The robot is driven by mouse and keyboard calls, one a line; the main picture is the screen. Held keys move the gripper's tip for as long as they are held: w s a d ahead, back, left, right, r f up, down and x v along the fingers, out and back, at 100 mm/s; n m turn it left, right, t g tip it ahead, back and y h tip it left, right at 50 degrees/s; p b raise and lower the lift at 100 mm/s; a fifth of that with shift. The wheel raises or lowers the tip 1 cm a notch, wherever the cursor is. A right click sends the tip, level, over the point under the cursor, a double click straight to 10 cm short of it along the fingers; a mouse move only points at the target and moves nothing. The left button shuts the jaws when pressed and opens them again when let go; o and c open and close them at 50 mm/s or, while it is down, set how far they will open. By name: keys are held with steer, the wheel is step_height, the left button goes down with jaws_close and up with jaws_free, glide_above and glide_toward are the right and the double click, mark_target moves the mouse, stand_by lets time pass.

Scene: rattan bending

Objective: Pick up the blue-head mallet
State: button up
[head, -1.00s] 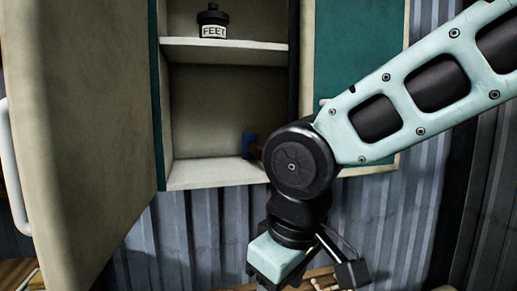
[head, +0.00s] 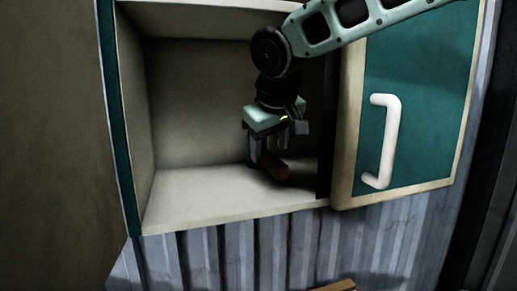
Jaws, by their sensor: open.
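The mallet stands on the floor of the open cabinet compartment, near its right side. My gripper (head: 266,153) is open and points down inside the compartment, right at the mallet. The fingers partly cover the head and the near part of the mallet. I cannot tell whether they touch it.
The cabinet floor (head: 205,195) is clear to the left of the mallet. A shelf (head: 200,24) runs above, and the cabinet's left wall (head: 135,110) is apart from my gripper. A closed green door with a white handle (head: 388,140) is on the right.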

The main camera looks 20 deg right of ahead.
mark_target(266, 153)
steer(key=w, duration=0.1)
steer(key=w+p, duration=0.1)
steer(key=w, duration=0.1)
steer(key=shift+d+r, duration=0.1)
steer(key=shift+d, duration=0.2)
steer(key=shift+x, duration=1.2)
steer(key=shift+w+f, duration=0.15)
steer(key=shift+f, duration=0.2)
steer(key=shift+f, duration=0.25)
jaws_close()
